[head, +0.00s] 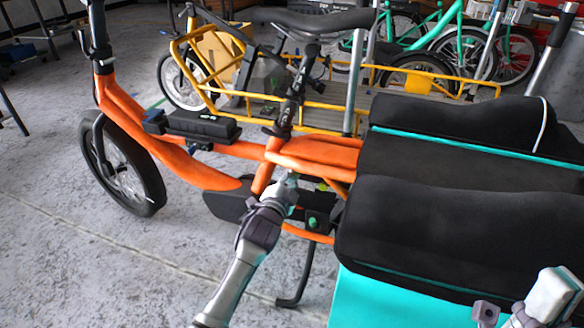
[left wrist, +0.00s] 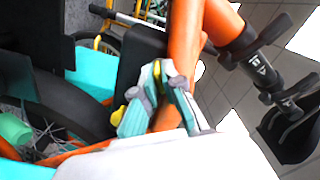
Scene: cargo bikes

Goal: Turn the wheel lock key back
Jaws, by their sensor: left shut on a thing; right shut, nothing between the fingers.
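My left gripper (head: 291,183) is at the orange cargo bike (head: 318,152), just under the frame below the seat post. In the left wrist view its teal and grey fingers (left wrist: 150,100) are closed beside the orange frame tube (left wrist: 184,48). A small yellow piece, seemingly the wheel lock key (left wrist: 157,69), shows at the fingertips; the fingers hide most of it, so its turn angle cannot be told. The lock body is not clearly visible. My right gripper (head: 486,313) is at the bottom right corner, partly cut off, away from the lock and holding nothing.
Black bags (head: 450,225) with teal trim cover the bike's rear at the right. A kickstand (head: 296,285) stands below the frame. A yellow-framed cargo bike (head: 330,118) is close behind. The concrete floor (head: 120,265) at the front left is free.

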